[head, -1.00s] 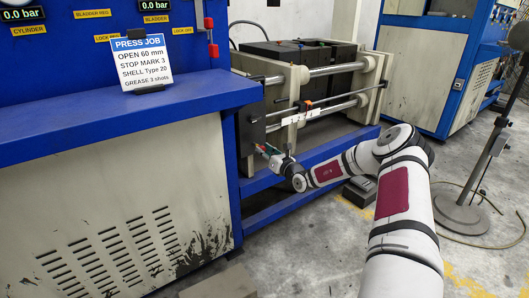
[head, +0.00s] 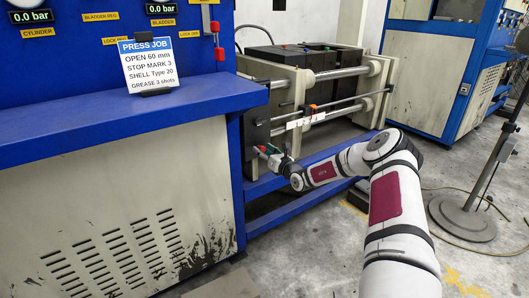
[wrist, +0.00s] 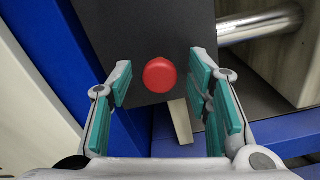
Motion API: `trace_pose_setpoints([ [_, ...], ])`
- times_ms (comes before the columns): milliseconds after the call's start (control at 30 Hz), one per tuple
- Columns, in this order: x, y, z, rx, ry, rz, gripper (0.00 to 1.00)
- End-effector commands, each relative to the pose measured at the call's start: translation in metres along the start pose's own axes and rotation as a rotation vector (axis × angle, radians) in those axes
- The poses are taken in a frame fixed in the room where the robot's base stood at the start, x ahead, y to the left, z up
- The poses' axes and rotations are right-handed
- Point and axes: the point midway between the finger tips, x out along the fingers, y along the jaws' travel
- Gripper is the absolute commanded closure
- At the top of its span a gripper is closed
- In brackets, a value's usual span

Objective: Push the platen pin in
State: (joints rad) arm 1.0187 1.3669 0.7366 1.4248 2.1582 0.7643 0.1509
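A round red knob (wrist: 160,75), which looks like the end of the platen pin, sits on a dark vertical plate (wrist: 125,40) in the wrist view. My gripper (wrist: 163,85) is open, with its teal-padded fingers on either side of the knob and a gap to each. I cannot tell how far the fingertips are from the plate. In the head view my gripper (head: 264,151) is at the left end of the press frame (head: 285,100), close to the dark plate (head: 256,124).
A steel rod (wrist: 260,25) runs out to the right of the plate. A blue frame rail (head: 300,168) lies below my gripper. A blue panel (wrist: 65,45) stands close on the left. A job card (head: 148,64) stands on the blue bench. A stand (head: 463,215) is at the right.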

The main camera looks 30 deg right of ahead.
Motion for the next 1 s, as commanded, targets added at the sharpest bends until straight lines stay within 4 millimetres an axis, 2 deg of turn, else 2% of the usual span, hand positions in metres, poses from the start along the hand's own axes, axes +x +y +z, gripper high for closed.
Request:
trace_pose_setpoints([
  [233, -0.001, 0.000, 0.000, 0.000, 0.000, 0.000, 0.54],
  [367, -0.011, -0.001, 0.000, 0.000, 0.001, 0.000, 0.54],
  [800, -0.094, -0.001, 0.000, 0.000, 0.001, -0.001, 0.54],
  [1000, -0.116, 0.000, 0.000, 0.000, 0.000, -0.001, 0.54],
])
